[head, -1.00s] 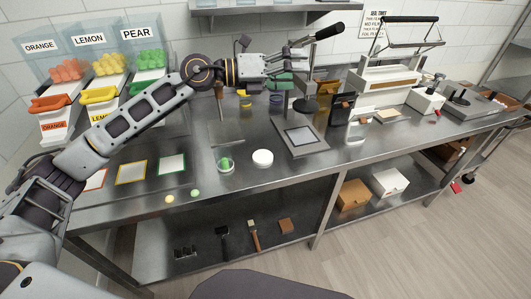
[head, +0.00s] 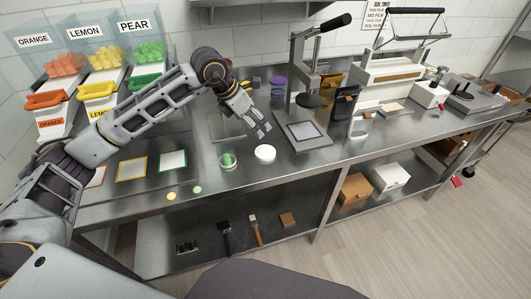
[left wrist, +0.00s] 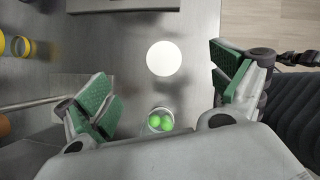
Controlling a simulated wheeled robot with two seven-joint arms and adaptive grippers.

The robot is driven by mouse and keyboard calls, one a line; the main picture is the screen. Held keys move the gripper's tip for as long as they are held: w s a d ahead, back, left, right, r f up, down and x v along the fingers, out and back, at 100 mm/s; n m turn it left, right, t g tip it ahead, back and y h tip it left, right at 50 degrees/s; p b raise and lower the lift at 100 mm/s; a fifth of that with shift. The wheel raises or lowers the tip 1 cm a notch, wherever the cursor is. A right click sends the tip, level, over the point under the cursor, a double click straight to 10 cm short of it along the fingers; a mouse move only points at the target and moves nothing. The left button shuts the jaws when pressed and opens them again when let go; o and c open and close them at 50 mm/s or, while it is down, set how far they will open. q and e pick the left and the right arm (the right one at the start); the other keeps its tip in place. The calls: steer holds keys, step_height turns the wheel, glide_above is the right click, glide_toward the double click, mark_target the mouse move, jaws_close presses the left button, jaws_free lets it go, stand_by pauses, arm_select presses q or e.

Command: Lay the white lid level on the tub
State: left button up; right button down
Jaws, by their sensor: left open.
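The white lid (head: 265,153) lies flat on the steel table, just right of the tub. The clear tub (head: 227,160) stands open on the table with green gummies in it. In the left wrist view the lid (left wrist: 162,58) is a white disc ahead of the fingers, and the tub (left wrist: 160,121) with its green gummies is between them and nearer the wrist. My left gripper (head: 262,130) is open and empty, pointing down above and behind the lid and tub. Its green-padded fingers (left wrist: 165,85) are spread wide. My right gripper is not in view.
A press (head: 303,130) with a long lever stands right of the lid. Square mats (head: 131,170) lie left of the tub. Two small discs (head: 184,193) lie near the front edge. Gummy bins (head: 98,90) stand at back left. The table in front of the lid is clear.

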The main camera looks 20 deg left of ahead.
arm_select(q)
steer(key=shift+s+a+f+g+y, duration=0.4)
steer(key=shift+s+a+f, duration=0.1)
steer(key=shift+s+a, duration=0.25)
steer(key=shift+w+f, duration=0.1)
glide_above(265, 151)
steer(key=s+a, duration=0.2)
steer(key=s, duration=0.1)
steer(key=shift+w+a+f, duration=0.1)
steer(key=shift+w+f, duration=0.05)
steer(key=shift+f, duration=1.8)
steer(key=shift+w+f, duration=0.1)
steer(key=shift+f, duration=1.8)
steer(key=shift+d+p+x, duration=0.1)
steer(key=shift+p+x, duration=0.25)
steer(key=shift+x, duration=0.95)
steer(key=shift+d+p+x, duration=0.15)
steer(key=shift+p+x, duration=0.2)
steer(key=shift+x, duration=0.95)
steer(key=shift+r, duration=0.1)
steer(key=shift+c, duration=0.4)
steer(key=c, duration=0.8)
